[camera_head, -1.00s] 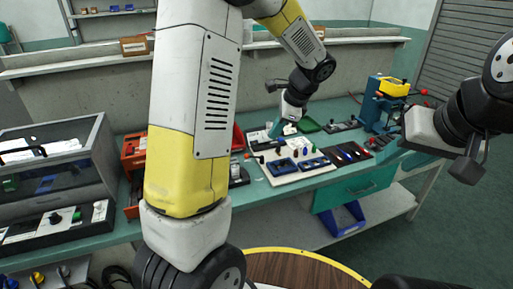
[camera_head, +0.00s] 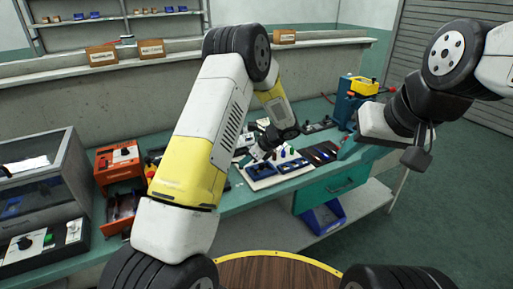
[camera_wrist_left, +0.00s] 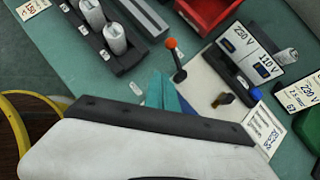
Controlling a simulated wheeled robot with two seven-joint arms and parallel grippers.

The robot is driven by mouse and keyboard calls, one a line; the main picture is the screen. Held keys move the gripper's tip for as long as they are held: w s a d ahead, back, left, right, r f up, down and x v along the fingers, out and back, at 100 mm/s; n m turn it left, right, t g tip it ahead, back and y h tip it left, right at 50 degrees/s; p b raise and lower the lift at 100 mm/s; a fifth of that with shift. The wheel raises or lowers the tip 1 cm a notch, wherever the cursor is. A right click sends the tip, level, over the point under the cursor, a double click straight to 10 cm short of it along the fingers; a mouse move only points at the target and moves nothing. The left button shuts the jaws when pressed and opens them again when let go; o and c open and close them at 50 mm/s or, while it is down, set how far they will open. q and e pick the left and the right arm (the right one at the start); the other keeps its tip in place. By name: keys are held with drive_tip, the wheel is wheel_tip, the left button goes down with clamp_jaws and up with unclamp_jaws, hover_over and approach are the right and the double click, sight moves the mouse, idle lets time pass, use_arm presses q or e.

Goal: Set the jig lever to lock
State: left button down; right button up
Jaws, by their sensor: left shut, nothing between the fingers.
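The jig lever (camera_wrist_left: 175,60), a dark stalk with an orange-red ball knob, stands on a pale board (camera_wrist_left: 205,82) in the left wrist view. My left gripper (camera_wrist_left: 160,82) has teal fingers, shut and empty. In that picture its tips appear just below and left of the lever, with a small gap to the knob; contact at the stalk cannot be told. In the head view my left gripper (camera_head: 262,148) is over the back left of the board, and the lever is hard to make out. My right gripper (camera_head: 348,149) is apart at right; its finger gap is unclear.
The left wrist view shows a red bin (camera_wrist_left: 208,12), a dark rack with pale cylinders (camera_wrist_left: 114,38), a 230 V/110 V sign (camera_wrist_left: 243,45) and a blue-tipped part (camera_wrist_left: 256,93) around the lever. A yellow-topped blue machine (camera_head: 362,88) stands near my right gripper.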

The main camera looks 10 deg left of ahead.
use_arm(q)
drive_tip(key=shift+w+a+f, duration=0.3)
drive_tip(key=shift+a+f, duration=0.05)
drive_tip(key=shift+a, duration=0.45)
drive_tip(key=shift+w+a+f, duration=0.25)
drive_tip(key=shift+a+f, duration=0.05)
drive_tip(key=shift+a, duration=0.45)
drive_tip(key=shift+w+a+f, duration=0.3)
drive_tip(key=shift+a+f, duration=0.05)
drive_tip(key=shift+a, duration=0.45)
drive_tip(key=shift+w+a+m+t, duration=0.25)
drive_tip(key=shift+a+m+t, duration=0.15)
drive_tip(key=shift+a+m, duration=0.2)
drive_tip(key=shift+w+a, duration=0.2)
drive_tip(key=shift+d, duration=0.1)
